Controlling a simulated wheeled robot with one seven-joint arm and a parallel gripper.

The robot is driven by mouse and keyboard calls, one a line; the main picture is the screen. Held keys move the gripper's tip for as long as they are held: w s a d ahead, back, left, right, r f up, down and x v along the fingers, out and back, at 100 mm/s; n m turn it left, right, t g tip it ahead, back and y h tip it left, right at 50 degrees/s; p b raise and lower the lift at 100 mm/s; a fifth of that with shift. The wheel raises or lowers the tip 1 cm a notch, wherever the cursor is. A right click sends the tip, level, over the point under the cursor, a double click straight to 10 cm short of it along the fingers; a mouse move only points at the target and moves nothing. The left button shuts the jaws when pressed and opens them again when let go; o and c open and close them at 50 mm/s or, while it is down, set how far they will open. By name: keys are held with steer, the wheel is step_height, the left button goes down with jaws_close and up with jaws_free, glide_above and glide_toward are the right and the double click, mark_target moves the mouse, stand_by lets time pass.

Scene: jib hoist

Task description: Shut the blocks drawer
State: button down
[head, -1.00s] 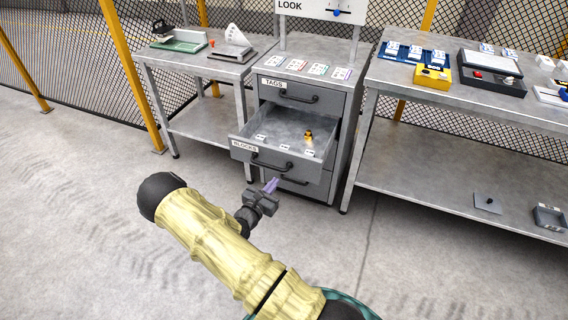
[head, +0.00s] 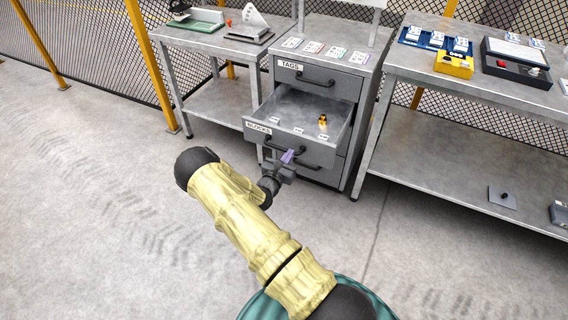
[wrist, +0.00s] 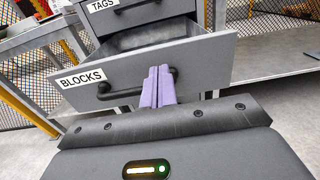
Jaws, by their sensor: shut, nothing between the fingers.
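The blocks drawer (head: 262,141) is the middle drawer of a grey cabinet and stands pulled out, with its "BLOCKS" label at the left of its front. A small yellow and black object (head: 322,121) lies inside, with several white labels on its floor. My gripper (head: 288,156) is shut and empty in front of the drawer. In the wrist view the purple fingers (wrist: 158,86) are together and overlap the dark handle (wrist: 122,92) at the drawer front's middle. I cannot tell whether they touch the front or the handle.
The tags drawer (head: 318,79) above is shut. A bench with a lower shelf (head: 445,150) stands close on the right, and a smaller table (head: 205,42) on the left. The floor in front is open.

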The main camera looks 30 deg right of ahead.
mark_target(300, 137)
steer(key=x, duration=0.7)
steer(key=shift+w+d+b, duration=0.15)
steer(key=shift+d+b, duration=0.05)
steer(key=shift+b, duration=0.1)
steer(key=shift+w, duration=0.1)
